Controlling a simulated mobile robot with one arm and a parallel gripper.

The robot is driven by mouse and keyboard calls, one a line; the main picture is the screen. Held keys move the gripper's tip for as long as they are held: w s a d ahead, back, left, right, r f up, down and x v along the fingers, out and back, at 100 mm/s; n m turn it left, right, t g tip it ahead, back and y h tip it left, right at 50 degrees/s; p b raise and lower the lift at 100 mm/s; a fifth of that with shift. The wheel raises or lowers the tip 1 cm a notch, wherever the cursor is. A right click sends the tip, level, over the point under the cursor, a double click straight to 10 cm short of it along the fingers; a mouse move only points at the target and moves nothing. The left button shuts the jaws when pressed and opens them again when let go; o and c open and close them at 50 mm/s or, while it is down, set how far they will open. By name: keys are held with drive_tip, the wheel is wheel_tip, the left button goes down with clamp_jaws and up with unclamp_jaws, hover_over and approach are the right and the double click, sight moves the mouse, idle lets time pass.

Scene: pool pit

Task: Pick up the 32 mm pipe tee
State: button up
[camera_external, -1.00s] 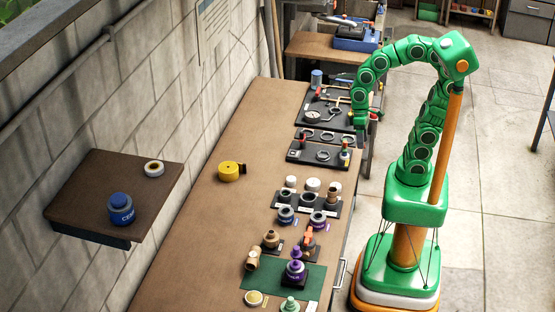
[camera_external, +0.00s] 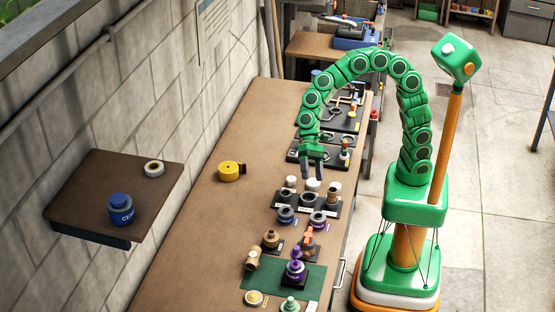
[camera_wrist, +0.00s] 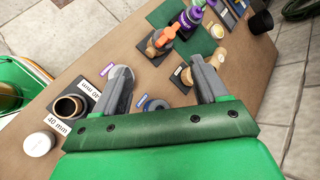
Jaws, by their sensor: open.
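I cannot read a 32 mm mark on any fitting, so which one is the 32 mm pipe tee is uncertain. A tan, tee-like fitting (camera_external: 252,260) lies on the bench left of the green mat; a tan piece (camera_wrist: 218,58) beside the right finger in the wrist view seems to be it. Another tan fitting (camera_external: 334,189) stands at the right end of the black holder; in the wrist view a tan ring-mouthed fitting (camera_wrist: 68,108) sits by a "40 mm" label. My gripper (camera_external: 312,174) is open and empty above the bench, behind the holder; its fingers (camera_wrist: 160,66) are apart.
The black holder (camera_external: 300,204) carries grey fittings, with white caps (camera_external: 312,184) behind it. An orange-handled valve (camera_external: 308,238) and a purple-topped bottle (camera_external: 295,266) stand nearer the front. A yellow tape (camera_external: 230,171) lies left.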

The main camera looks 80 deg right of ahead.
drive_tip(key=w+a+f+m+y, duration=0.1)
drive_tip(key=w+a+f+m, duration=0.25)
drive_tip(key=a, duration=0.35)
drive_tip(key=w+a+f+m+y, duration=0.2)
drive_tip(key=w+a, duration=0.3)
drive_tip(key=a, duration=0.2)
drive_tip(key=m+t, duration=0.3)
drive_tip(key=m, duration=0.3)
approach(253, 257)
drive_tip(key=shift+w+a+f+y, duration=0.25)
drive_tip(key=shift+a+f+y, duration=0.15)
drive_tip(key=shift+a+f, duration=0.6)
drive_tip(key=shift+x, duration=3.9)
drive_tip(key=shift+s+r, duration=0.15)
drive_tip(key=c, duration=1.2)
drive_tip(key=shift+a+r, duration=0.1)
drive_tip(key=shift+r, duration=0.4)
wheel_tip(253, 257, up, 3)
drive_tip(key=shift+f, duration=0.2)
drive_tip(key=s+d+r, duration=0.9)
drive_tip(key=d, duration=0.1)
drive_tip(key=shift+s+d+r, duration=0.2)
drive_tip(key=shift+d+r, duration=0.05)
